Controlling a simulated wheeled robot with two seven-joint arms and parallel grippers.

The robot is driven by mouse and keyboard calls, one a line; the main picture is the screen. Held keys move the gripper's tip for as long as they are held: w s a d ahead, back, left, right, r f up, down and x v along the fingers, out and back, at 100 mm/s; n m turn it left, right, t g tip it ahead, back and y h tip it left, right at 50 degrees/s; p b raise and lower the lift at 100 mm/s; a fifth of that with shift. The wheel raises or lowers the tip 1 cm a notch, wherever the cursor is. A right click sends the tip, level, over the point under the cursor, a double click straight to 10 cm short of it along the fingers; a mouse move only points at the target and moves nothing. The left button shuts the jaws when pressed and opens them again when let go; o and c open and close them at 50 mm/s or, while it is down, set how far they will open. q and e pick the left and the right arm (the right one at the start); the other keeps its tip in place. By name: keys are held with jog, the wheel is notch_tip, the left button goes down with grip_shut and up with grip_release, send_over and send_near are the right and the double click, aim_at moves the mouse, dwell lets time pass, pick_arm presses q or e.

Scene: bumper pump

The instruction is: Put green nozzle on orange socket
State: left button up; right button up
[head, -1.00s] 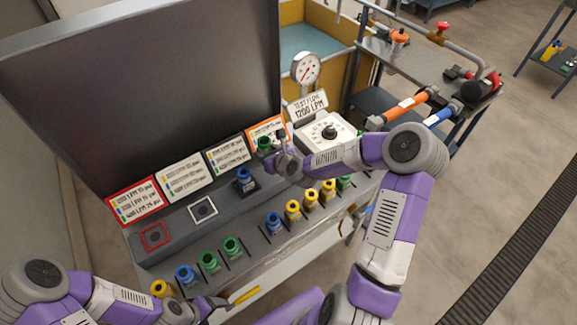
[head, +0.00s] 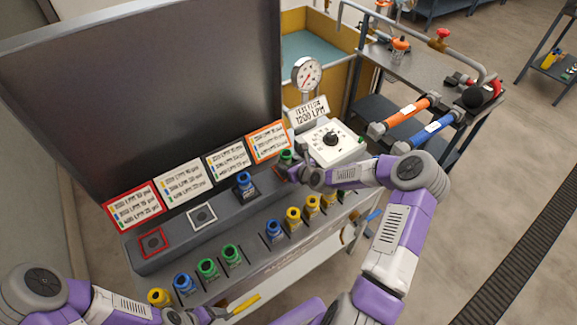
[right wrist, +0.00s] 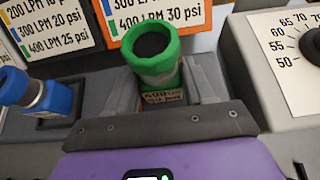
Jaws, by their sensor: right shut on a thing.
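The green nozzle (head: 286,156) is at the right end of the raised grey ledge, by the orange-bordered card (head: 268,141). My right gripper (head: 290,168) is shut on it. In the right wrist view the green nozzle (right wrist: 157,60) stands between the two fingers (right wrist: 163,85), dark opening up, with a small label on its near side. The orange socket is hidden by the nozzle and gripper, so I cannot tell whether the nozzle is seated or just above it. My left gripper (head: 208,312) is low at the front edge; its jaws are unclear.
A blue nozzle (head: 245,181) stands on the ledge by the black card. The white socket (head: 202,215) and red socket (head: 151,242) are empty. Several nozzles line the front row, including a yellow one (head: 293,215). A dial box (head: 331,143) stands close right of the gripper.

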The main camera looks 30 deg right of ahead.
jog(key=shift+w+f, duration=0.1)
jog(key=shift+f, duration=0.2)
jog(key=shift+f, duration=0.2)
jog(key=o, duration=1.2)
jog(key=shift+r, duration=0.1)
jog(key=shift+s+r, duration=0.2)
jog(key=p+v, duration=0.1)
jog(key=v, duration=1)
jog(key=shift+s+d+r+p, duration=0.1)
jog(key=shift+s+r+p, duration=0.05)
jog(key=shift+s+p, duration=0.2)
